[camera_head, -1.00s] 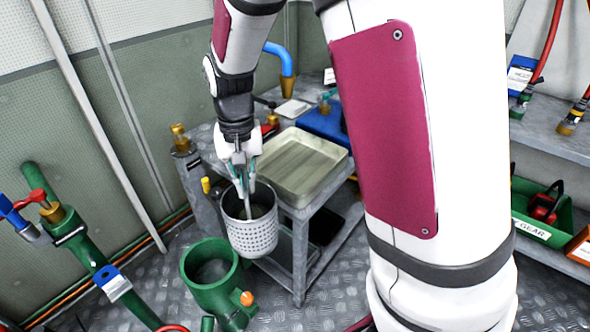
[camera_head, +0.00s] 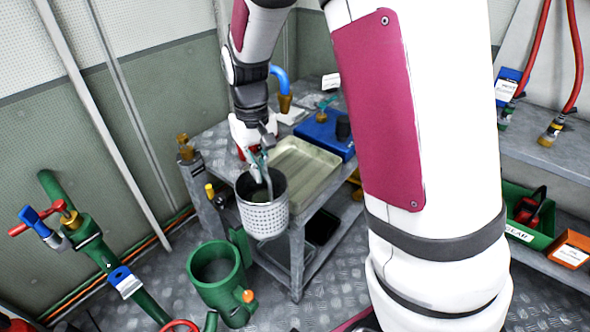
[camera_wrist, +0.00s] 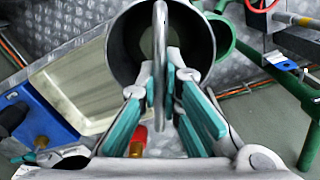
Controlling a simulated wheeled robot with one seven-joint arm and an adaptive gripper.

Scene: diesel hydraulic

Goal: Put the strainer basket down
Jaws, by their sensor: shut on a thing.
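The strainer basket (camera_head: 263,217) is a grey perforated cylinder, open at the top. In the head view it hangs upright in front of the near left corner of the metal bench, above and right of the open green strainer housing (camera_head: 215,282). My gripper (camera_head: 258,165) is shut on the basket's upright handle. In the wrist view the teal-padded fingers (camera_wrist: 168,100) close on the flat grey handle, with the basket's round mouth (camera_wrist: 125,40) beyond. A shallow metal tray (camera_head: 300,168) lies on the bench, right of the basket, and also shows in the wrist view (camera_wrist: 75,85).
The bench (camera_head: 205,150) also carries a blue box (camera_head: 322,135) behind the tray. Green pipework with a red-handled valve (camera_head: 70,218) stands at the left. A shelf at the right holds a green bin (camera_head: 528,225). My arm hides the middle right.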

